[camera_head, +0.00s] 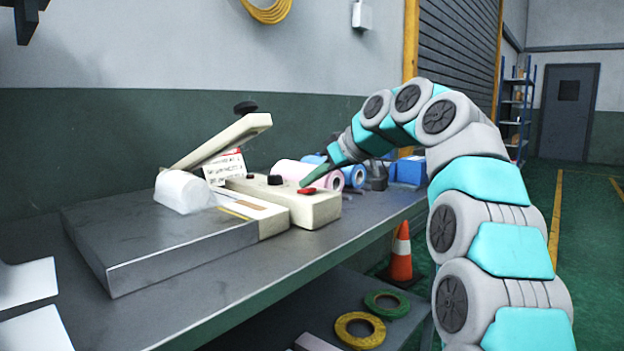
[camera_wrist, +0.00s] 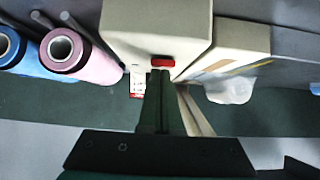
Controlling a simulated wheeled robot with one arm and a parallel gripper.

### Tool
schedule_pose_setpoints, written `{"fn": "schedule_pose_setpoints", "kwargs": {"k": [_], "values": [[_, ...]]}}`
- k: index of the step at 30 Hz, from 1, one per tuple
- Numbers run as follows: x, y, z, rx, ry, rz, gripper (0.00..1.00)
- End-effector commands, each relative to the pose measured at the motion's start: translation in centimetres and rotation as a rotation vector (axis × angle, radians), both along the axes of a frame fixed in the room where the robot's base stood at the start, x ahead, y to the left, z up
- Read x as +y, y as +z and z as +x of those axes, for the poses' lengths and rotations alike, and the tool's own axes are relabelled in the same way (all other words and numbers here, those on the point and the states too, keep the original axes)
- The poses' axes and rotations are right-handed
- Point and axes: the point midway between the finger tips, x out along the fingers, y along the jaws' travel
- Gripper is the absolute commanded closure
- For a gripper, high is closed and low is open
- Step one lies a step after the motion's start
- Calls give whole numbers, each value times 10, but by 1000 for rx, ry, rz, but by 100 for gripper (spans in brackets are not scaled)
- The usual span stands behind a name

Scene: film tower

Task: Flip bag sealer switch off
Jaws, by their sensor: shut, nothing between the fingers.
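The bag sealer (camera_head: 318,207) is a cream unit on the grey bench, with its lever arm (camera_head: 222,140) raised. A red switch (camera_head: 306,190) sits on its top near the right end, and a black knob (camera_head: 275,180) is to the left of it. My gripper (camera_head: 303,184) is shut and empty, its tips at or just above the red switch. In the wrist view the red switch (camera_wrist: 162,62) lies right at the fingertips (camera_wrist: 160,72). I cannot tell whether they touch, nor which way the switch is tilted.
Pink and blue rolls (camera_head: 355,176) lie behind the sealer. A clear plastic bag (camera_head: 183,191) and a printed card (camera_head: 225,168) are at its left. The grey bench (camera_head: 225,285) is clear in front. An orange cone (camera_head: 401,256) stands on the floor.

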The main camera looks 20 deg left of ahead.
Motion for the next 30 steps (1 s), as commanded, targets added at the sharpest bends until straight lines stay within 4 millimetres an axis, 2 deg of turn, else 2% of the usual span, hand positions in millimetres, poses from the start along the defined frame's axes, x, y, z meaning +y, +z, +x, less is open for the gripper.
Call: {"fn": "schedule_pose_setpoints", "kwargs": {"k": [13, 24, 30], "values": [[12, 7, 6, 1, -1, -1, 100], [13, 7, 6, 1, -1, -1, 100], [13, 20, 0, -1, -1, 0, 100]]}}
